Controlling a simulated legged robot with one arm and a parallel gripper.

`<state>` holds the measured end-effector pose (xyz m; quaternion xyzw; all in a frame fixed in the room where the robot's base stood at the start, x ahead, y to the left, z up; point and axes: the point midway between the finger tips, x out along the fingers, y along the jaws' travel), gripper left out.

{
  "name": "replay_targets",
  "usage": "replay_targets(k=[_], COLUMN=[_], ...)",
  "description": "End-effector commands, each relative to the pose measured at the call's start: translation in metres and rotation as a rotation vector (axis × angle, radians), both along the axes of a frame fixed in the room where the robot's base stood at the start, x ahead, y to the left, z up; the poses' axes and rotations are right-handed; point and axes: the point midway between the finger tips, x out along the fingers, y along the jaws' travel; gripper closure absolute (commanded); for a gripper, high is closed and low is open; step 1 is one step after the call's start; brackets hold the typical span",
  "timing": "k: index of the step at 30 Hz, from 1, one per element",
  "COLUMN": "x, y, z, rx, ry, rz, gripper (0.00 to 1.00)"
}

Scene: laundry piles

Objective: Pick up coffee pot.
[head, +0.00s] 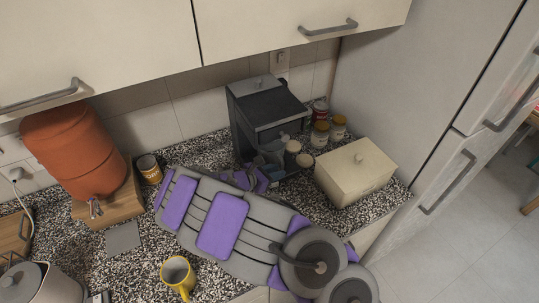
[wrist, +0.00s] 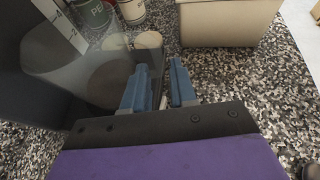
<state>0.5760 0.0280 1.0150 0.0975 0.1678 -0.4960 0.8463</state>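The black coffee machine (head: 262,112) stands against the tiled wall in the head view. A clear glass coffee pot (wrist: 92,72) appears at the left of the wrist view, in front of the machine's dark body. In the head view my gripper (head: 268,159) is at the machine's front, low by the counter. My arm and gripper hide much of the pot there, and its handle is not clear.
A cream box (head: 355,174) stands right of the machine, with several jars (head: 320,134) behind. An orange container (head: 75,150) on a wooden stand and a yellow mug (head: 178,275) are left. Cupboards (head: 290,30) hang above; a fridge (head: 425,90) is right.

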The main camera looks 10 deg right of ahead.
Motion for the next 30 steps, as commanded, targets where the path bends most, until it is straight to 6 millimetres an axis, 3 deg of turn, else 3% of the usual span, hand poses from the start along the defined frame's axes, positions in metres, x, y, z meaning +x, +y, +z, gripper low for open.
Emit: replay_targets(k=[9, 19, 28, 30], x=[0.022, 0.026, 0.026, 0.026], y=[-0.034, -0.038, -0.04, -0.04], z=[-0.013, -0.015, -0.015, -0.015], rx=[0.002, -0.001, 0.0, -0.001], ry=[0.001, 0.0, 0.001, 0.001], rz=[-0.002, 0.001, 0.0, -0.001], gripper=[0.74, 0.74, 1.0, 1.0])
